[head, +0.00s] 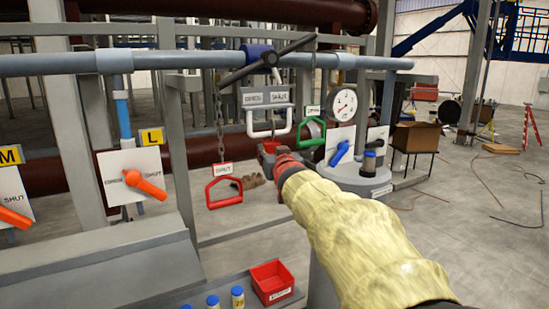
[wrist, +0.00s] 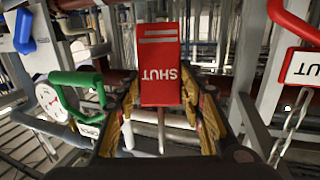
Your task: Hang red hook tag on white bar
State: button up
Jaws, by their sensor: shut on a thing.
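The red tag (wrist: 160,72) with white "SHUT" lettering is upside down in the wrist view, between the two fingers of my gripper (wrist: 165,112). My gripper is shut on it. In the head view my gripper (head: 268,149) is just below the white bar (head: 268,134), a U-shaped handle under a grey plate marked "SHUT". The held tag is mostly hidden there by my gripper and wrist. I cannot tell whether the tag touches the bar. A pale horizontal rod lies behind the fingers in the wrist view; I cannot tell if it is the bar.
A red chained handle (head: 224,190) hangs left of my gripper, a green handle (head: 311,134) close on its right. A gauge (head: 343,104) and a blue-handled panel (head: 340,146) stand further right. A grey-blue pipe (head: 190,60) crosses above. A red tray (head: 272,283) sits low in front.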

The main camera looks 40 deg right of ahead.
jog(key=shift+w+d+f+b, duration=0.1)
jog(key=shift+w+f+b, duration=0.4)
jog(key=shift+f+b, duration=0.15)
jog(key=shift+w+f+b, duration=0.2)
jog(key=shift+f+b, duration=0.5)
jog(key=shift+b, duration=0.2)
jog(key=o, duration=1.2)
jog(key=shift+o, duration=0.3)
jog(key=v, duration=1.1)
jog(key=shift+s, duration=0.4)
